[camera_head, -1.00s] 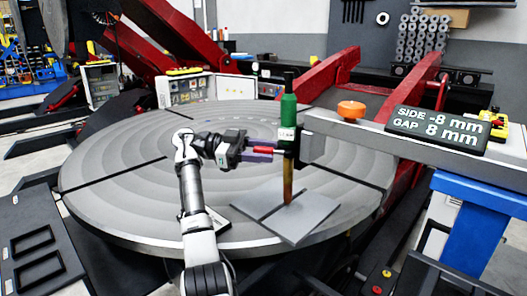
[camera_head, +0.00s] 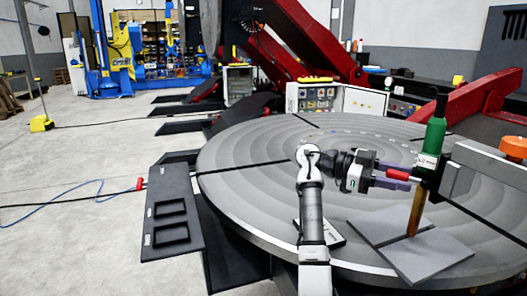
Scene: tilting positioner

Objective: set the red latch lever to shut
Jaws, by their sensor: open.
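The red latch lever (camera_head: 397,174) is a short red bar just left of the green torch (camera_head: 432,140), beside its dark holder. My gripper (camera_head: 392,175) reaches in from the left with its purple-grey fingers above and below the lever. The fingers are open around it; whether either one touches it, I cannot tell. Part of the lever is hidden by the fingers. The torch stands upright, with its copper-coloured tip over a grey plate on the turntable.
The large round grey turntable (camera_head: 260,160) fills the right half, with the flat plate (camera_head: 440,250) on it. A grey beam (camera_head: 490,165) carries the torch holder and an orange knob (camera_head: 514,147).

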